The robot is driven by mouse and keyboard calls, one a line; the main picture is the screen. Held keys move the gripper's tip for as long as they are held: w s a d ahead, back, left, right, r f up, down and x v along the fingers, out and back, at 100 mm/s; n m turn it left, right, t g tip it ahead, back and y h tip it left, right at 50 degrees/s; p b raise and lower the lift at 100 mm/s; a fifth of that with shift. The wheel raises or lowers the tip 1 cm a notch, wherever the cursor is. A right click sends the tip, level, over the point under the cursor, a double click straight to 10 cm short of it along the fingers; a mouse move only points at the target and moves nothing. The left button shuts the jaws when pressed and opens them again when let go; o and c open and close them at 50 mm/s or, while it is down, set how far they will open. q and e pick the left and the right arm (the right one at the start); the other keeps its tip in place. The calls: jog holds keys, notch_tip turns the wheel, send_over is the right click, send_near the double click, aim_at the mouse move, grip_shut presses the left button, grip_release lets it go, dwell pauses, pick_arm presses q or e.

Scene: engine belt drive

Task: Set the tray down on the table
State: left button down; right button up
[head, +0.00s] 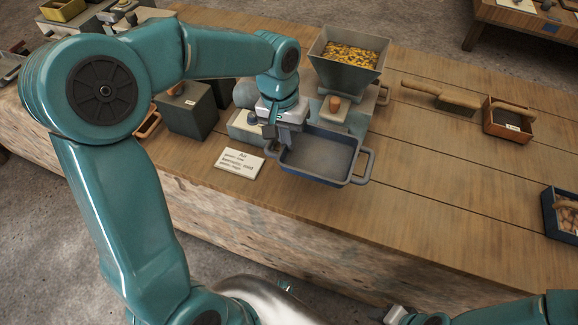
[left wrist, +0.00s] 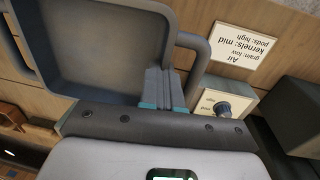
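The tray (head: 318,158) is a dark blue-grey open pan with a loop handle at each end. It looks empty and roughly level at the table's near side. I cannot tell whether its bottom touches the table. My left gripper (head: 287,136) is at the tray's left handle. In the left wrist view, the left gripper's fingers (left wrist: 166,88) are close together at the handle beside the tray (left wrist: 105,45), seemingly shut on it. The table (head: 430,215) is wooden planks. Part of my right gripper (head: 398,315) shows at the bottom edge; its fingers are unclear.
A machine with a hopper (head: 349,55) of yellow grain stands just behind the tray. A white label card (head: 239,163) lies to the left, beside a dark box (head: 188,110). A wooden scoop (head: 440,95) and small bins (head: 508,120) are right. Table right of the tray is clear.

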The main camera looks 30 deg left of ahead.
pick_arm(q)
notch_tip(320, 180, down, 10)
jog(key=shift+b, duration=0.5)
jog(key=shift+r, duration=0.1)
jog(key=shift+f, duration=0.25)
jog(key=c, duration=1.4)
grip_release()
jog(key=shift+o, duration=0.2)
jog(key=shift+r, duration=0.1)
jog(key=shift+r, duration=0.1)
notch_tip(320, 180, up, 12)
jog(key=a+p, duration=0.1)
jog(key=shift+s+a+p, duration=0.15)
jog(key=shift+p, duration=0.15)
